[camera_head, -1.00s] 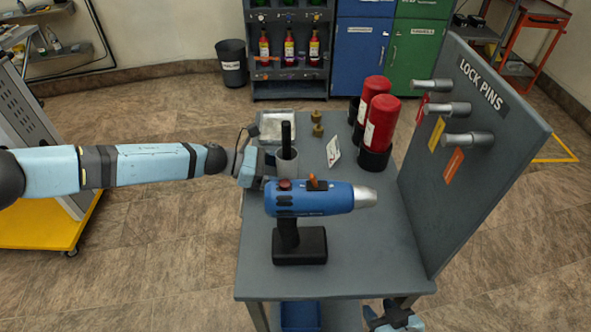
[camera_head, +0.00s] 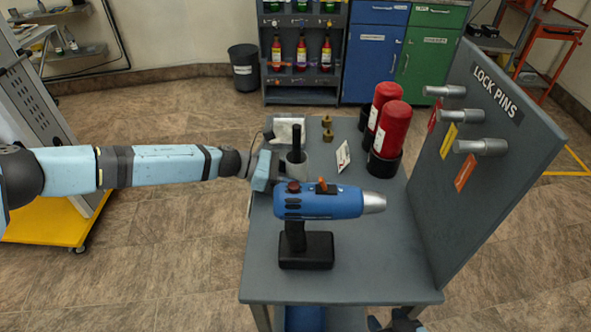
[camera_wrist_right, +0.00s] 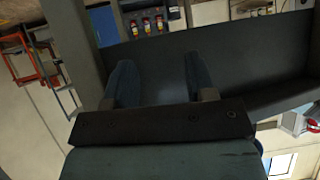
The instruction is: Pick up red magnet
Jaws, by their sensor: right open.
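I cannot make out a piece that is clearly a red magnet. A small dark-red knob (camera_head: 293,187) sits on top of the blue drill-shaped tool (camera_head: 340,203), which stands upright on the grey table beside an orange piece (camera_head: 322,186). My left gripper (camera_head: 266,172) is at the table's left side, by a grey cup (camera_head: 294,168) holding a black rod; its fingers are not clear. My right gripper (camera_head: 398,322) shows only partly at the bottom edge, below the table's front. In the right wrist view my right gripper (camera_wrist_right: 160,85) is open, with nothing seen between its fingers.
A grey lock-pins panel (camera_head: 490,150) rises along the table's right side, with silver pins and coloured tags. Two red cylinders (camera_head: 391,132) in black holders, a white card (camera_head: 343,156) and brass pieces (camera_head: 327,128) stand farther back. The table's front right is bare.

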